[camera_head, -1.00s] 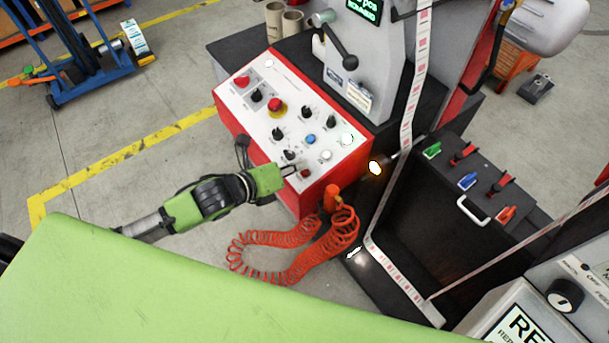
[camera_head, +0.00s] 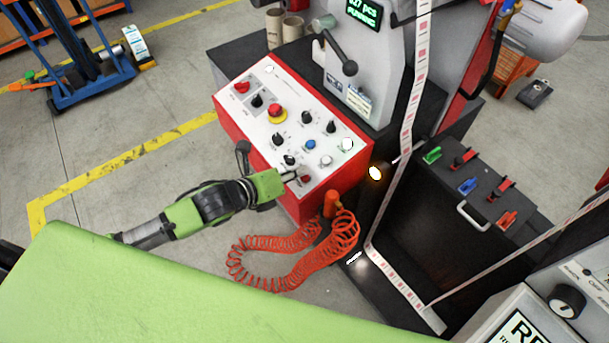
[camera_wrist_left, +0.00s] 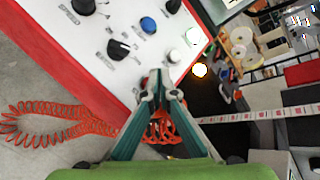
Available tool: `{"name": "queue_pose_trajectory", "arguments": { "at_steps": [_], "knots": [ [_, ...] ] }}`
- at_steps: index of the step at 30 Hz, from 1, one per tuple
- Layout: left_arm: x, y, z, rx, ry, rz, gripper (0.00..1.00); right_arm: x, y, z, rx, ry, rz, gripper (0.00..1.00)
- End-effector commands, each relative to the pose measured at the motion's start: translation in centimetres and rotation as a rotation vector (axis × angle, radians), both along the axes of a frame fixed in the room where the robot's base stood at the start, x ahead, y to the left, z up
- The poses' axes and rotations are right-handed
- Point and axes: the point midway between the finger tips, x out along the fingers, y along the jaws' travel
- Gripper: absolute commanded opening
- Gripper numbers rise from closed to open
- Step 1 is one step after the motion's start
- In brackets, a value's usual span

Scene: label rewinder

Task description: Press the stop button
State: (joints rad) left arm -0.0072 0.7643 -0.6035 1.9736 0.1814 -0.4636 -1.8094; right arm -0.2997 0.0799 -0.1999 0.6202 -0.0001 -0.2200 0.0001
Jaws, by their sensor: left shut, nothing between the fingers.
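The white control panel (camera_head: 262,88) with a red edge carries several knobs and buttons. A small red button (camera_head: 306,179) is at its lower corner. A larger red mushroom button on a yellow ring (camera_head: 276,112) is higher up. My left gripper (camera_head: 299,174) is shut and empty, its fingertips at the small red button. I cannot tell whether they touch it. My right gripper is not in view.
A coiled orange hose (camera_head: 295,250) hangs below the panel near my left arm. A lit round lamp (camera_head: 375,173) is right of the panel. A lever with a black knob (camera_head: 349,67) stands behind it. A label strip (camera_head: 409,110) runs down the machine.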

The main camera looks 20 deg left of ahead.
Motion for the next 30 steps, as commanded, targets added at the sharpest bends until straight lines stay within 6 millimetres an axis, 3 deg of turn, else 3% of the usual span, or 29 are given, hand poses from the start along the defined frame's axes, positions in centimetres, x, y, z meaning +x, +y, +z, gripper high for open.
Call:
{"name": "queue_pose_trajectory", "arguments": {
  "at_steps": [30],
  "knots": [
    [0.19,-0.14,-0.81,0.000,0.000,0.000,0.00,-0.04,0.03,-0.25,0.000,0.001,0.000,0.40]
  ]
}}
